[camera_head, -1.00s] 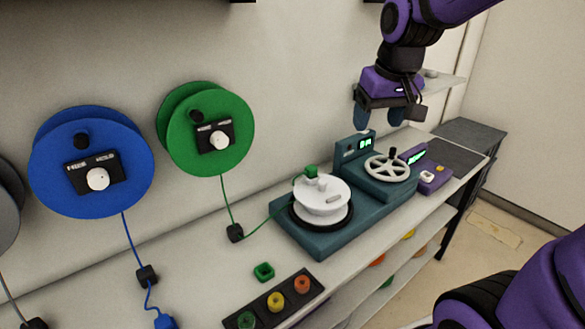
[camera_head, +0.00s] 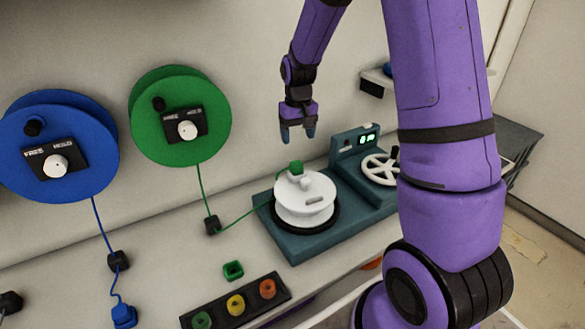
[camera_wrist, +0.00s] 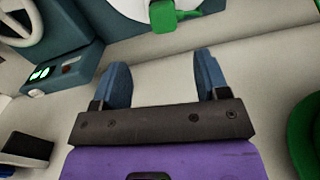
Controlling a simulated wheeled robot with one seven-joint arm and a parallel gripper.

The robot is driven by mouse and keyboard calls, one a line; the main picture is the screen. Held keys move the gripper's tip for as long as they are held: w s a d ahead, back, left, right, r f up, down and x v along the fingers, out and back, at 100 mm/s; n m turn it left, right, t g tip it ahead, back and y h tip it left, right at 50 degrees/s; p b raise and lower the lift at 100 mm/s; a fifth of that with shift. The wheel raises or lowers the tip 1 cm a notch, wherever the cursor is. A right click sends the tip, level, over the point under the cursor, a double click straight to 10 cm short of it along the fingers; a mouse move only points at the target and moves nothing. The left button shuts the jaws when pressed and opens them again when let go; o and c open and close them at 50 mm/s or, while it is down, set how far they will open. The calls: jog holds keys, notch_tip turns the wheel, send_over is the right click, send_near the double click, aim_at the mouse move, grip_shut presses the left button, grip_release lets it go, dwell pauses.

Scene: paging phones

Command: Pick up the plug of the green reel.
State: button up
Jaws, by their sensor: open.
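The green reel (camera_head: 181,130) hangs on the wall. Its green cord runs down through a black block (camera_head: 212,225) and on to the green plug (camera_head: 296,168), which sits on top of the white spool (camera_head: 306,200). In the wrist view the green plug (camera_wrist: 168,17) shows at the top, beyond the fingertips, with part of the white spool (camera_wrist: 130,8). My gripper (camera_head: 298,138) is open and empty, a little above the green plug in the head view. Its blue fingers (camera_wrist: 162,75) point toward the plug, apart from it.
The teal machine (camera_head: 296,246) bears the spool, a handwheel (camera_head: 380,168) and a lit display. A green square ring (camera_head: 233,270) and a tray with coloured buttons (camera_head: 235,303) lie in front. The blue reel (camera_head: 58,150) hangs at left, its blue plug (camera_head: 124,316) below.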

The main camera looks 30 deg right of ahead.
aim_at(297, 164)
notch_tip(297, 164, down, 5)
jog(key=shift+r, duration=0.1)
jog(key=f, duration=0.2)
jog(key=s+f, duration=0.1)
jog(key=f, duration=0.1)
jog(key=shift+a, duration=0.35)
jog(key=shift+f, duration=0.6)
jog(key=shift+c, duration=0.2)
jog(key=c, duration=1)
